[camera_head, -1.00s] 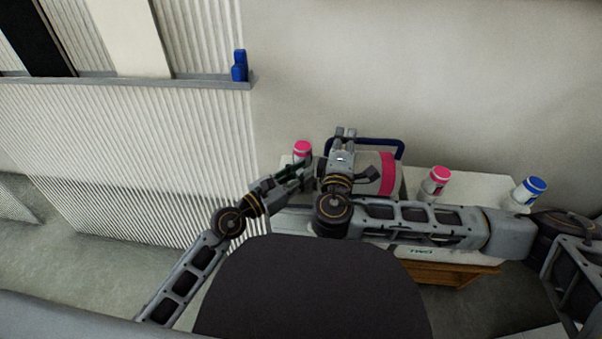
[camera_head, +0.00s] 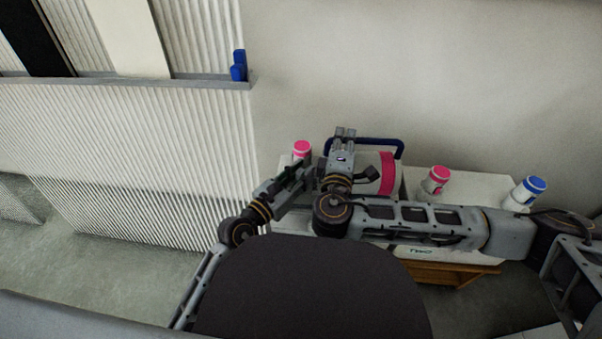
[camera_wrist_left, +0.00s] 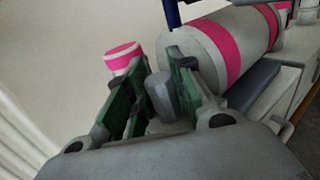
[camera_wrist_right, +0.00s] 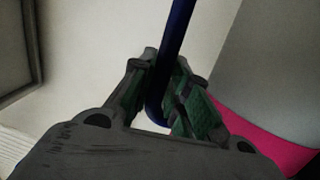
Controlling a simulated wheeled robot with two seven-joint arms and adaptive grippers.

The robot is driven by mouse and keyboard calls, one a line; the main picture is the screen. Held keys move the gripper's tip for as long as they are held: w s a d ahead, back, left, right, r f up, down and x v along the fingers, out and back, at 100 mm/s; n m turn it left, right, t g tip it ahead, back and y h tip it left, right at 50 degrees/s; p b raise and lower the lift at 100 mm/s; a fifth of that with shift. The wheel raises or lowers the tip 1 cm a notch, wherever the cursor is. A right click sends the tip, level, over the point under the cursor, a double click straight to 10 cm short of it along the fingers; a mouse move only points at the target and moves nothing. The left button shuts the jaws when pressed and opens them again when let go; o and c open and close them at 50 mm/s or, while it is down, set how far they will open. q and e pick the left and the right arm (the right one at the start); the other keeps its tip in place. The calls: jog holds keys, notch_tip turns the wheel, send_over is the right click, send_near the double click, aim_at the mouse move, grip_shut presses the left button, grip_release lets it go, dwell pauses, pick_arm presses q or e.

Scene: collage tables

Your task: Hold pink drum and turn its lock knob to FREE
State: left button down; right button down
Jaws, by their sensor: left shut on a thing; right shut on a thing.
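The pink drum is a grey cylinder with a pink band (camera_head: 387,175), lying on the white table; its pink bands (camera_wrist_left: 225,50) show in the left wrist view. A blue bar handle (camera_head: 385,142) frames its back. My right gripper (camera_head: 345,136) is shut on this blue bar, which passes between its fingers in the right wrist view (camera_wrist_right: 172,70). My left gripper (camera_head: 310,168) is at the drum's left end. In the left wrist view its fingers are shut on a grey knob (camera_wrist_left: 162,95). The knob's markings cannot be read.
A pink-lidded jar (camera_head: 302,149) stands close behind my left gripper. Another pink-lidded jar (camera_head: 436,181) and a blue-lidded jar (camera_head: 528,193) stand to the right on the white table (camera_head: 485,190).

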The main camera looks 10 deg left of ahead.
pick_arm(q)
jog(key=shift+s+d, duration=0.1)
jog(key=shift+d, duration=0.15)
jog(key=c, duration=1.3)
grip_release()
jog(key=shift+a, duration=0.1)
jog(key=shift+o, duration=0.5)
jog(key=shift+a, duration=0.1)
jog(key=shift+a, duration=0.1)
jog(key=v, duration=1.1)
jog(key=shift+s, duration=0.4)
jog(key=shift+a, duration=0.1)
